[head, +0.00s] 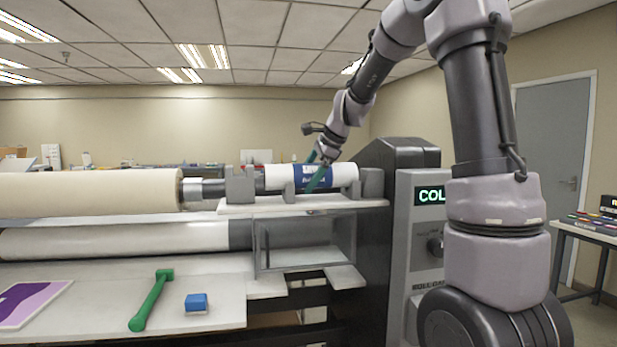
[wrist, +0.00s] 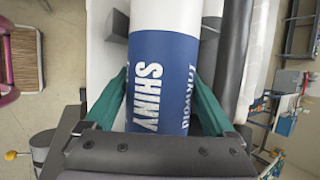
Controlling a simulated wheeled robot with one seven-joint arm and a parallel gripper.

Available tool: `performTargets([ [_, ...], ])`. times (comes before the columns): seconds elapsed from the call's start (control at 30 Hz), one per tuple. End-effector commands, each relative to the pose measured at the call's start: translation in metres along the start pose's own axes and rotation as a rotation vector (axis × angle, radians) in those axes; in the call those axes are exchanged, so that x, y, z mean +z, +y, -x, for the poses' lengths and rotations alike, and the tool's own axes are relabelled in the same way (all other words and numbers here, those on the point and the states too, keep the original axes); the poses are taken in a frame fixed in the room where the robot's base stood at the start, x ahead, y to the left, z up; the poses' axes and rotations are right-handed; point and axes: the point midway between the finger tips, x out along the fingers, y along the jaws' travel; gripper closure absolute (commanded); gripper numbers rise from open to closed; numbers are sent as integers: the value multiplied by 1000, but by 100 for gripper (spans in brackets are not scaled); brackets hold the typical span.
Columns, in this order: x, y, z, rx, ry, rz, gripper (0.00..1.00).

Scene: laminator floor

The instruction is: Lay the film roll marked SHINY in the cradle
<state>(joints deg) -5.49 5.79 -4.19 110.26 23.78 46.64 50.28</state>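The film roll marked SHINY (wrist: 162,82) is white with a blue printed band. In the head view the roll (head: 278,177) lies level at the cradle (head: 240,189), between its grey end blocks. I cannot tell whether its full weight rests there. My gripper (head: 318,172) reaches down over the blue band with one green finger on each side. In the wrist view the fingers (wrist: 161,84) press close against both sides of the roll. The roll's underside is hidden.
A large cream roll (head: 90,194) lies left of the cradle. The machine's side housing (head: 395,155) with a lit display stands close on the right. A green tool (head: 150,300), a blue block (head: 196,302) and a purple print (head: 30,303) lie on the lower front table.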

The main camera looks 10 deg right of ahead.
Motion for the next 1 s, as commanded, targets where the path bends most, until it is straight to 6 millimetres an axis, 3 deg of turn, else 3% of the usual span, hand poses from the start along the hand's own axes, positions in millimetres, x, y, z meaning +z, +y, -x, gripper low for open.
performTargets([
  [0.37, 0, 0, 6, 0, 0, 0, 0],
  [0.8, 0, -1, 87, -4, 1, 1, 0],
  [1.0, 0, 0, 106, -2, 0, 1, 0],
])
